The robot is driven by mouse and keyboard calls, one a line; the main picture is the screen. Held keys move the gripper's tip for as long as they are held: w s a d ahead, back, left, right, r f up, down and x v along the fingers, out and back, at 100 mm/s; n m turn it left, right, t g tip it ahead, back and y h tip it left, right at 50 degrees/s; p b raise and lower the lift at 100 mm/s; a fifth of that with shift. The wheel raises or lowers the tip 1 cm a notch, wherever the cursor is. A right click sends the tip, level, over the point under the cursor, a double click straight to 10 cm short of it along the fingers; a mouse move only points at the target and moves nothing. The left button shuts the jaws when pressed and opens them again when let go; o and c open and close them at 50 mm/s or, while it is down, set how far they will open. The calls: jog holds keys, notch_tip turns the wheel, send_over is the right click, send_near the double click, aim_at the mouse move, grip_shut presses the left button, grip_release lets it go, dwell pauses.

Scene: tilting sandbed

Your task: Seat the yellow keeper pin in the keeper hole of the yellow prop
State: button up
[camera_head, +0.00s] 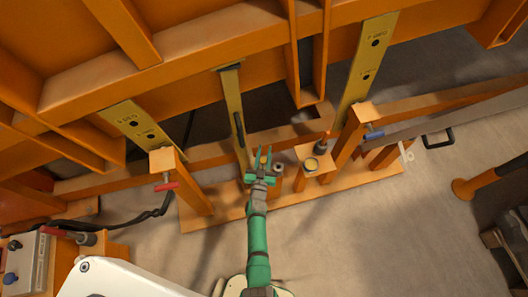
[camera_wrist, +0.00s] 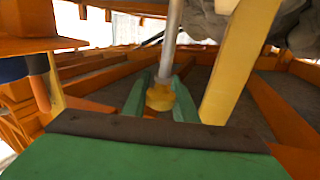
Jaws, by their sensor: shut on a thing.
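My gripper (camera_head: 263,158) is shut on the yellow keeper pin (camera_wrist: 160,96). In the wrist view the pin's yellow head sits between the green fingers (camera_wrist: 160,92), and its silver shaft points away from the gripper. In the head view only a bit of yellow shows between the fingers. The yellow prop (camera_head: 232,92) is a long bar, just left of and beyond my gripper, with a dark slot on its face. In the wrist view the prop (camera_wrist: 238,60) stands tilted to the right of the pin, apart from it. I cannot make out the keeper hole.
Yellow plates with holes (camera_head: 368,65) hang from the orange frame. A control box (camera_head: 28,262) is at lower left.

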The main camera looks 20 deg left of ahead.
jog(key=shift+f, duration=2.3)
jog(key=shift+a+f, duration=0.1)
jog(key=shift+f, duration=0.15)
jog(key=shift+d+f, duration=0.2)
jog(key=shift+f, duration=0.2)
jog(key=shift+a+f, duration=0.1)
jog(key=shift+f, duration=0.65)
jog(key=o, duration=1.1)
jog(key=shift+o, duration=0.2)
jog(key=s+d, duration=0.2)
jog(key=s, duration=0.8)
jog(key=shift+s, duration=0.35)
